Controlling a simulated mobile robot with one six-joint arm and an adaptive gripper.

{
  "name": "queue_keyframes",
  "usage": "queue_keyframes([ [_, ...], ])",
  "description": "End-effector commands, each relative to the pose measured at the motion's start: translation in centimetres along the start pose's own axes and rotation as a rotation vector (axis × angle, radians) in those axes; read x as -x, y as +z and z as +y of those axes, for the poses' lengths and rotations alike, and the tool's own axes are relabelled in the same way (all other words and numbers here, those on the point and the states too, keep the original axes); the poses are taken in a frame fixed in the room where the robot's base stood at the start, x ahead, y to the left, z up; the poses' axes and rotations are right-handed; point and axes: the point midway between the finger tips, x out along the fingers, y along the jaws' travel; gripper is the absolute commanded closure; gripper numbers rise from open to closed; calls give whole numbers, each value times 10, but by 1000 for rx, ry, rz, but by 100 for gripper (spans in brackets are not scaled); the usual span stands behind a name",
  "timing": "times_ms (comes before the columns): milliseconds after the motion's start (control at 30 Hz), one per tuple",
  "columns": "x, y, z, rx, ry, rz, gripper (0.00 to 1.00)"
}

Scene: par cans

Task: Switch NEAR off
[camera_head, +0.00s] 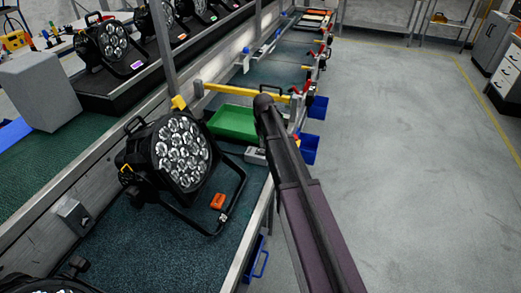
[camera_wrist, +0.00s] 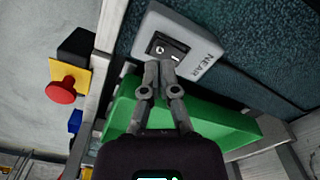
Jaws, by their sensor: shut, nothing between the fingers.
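The NEAR switch is a pale grey box (camera_wrist: 200,67) marked "NEAR", at the top middle of the wrist view. A black rocker switch (camera_wrist: 168,48) with white marks is set in its face. My gripper (camera_wrist: 160,66) is shut and empty, its fingertips right at the rocker's lower edge in the picture. I cannot tell whether they touch it. In the head view a small grey box (camera_head: 255,155) sits at the bench edge below the green tray, partly behind my arm. My gripper's fingers are not clear there.
A green tray (camera_head: 233,122) lies beside the box. A black par can (camera_head: 180,152) on its stand and an orange block (camera_head: 217,201) are on the bench. A red button on a yellow plate (camera_wrist: 62,90) stands left in the wrist view. Blue bins (camera_head: 309,149) hang at the edge.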

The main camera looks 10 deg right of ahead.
Motion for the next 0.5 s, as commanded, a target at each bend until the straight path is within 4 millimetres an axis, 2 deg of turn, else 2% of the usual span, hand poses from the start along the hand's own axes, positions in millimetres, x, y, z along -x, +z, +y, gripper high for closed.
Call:
queue_keyframes([
  [500, 32, 0, 0, 0, 0, 0, 100],
])
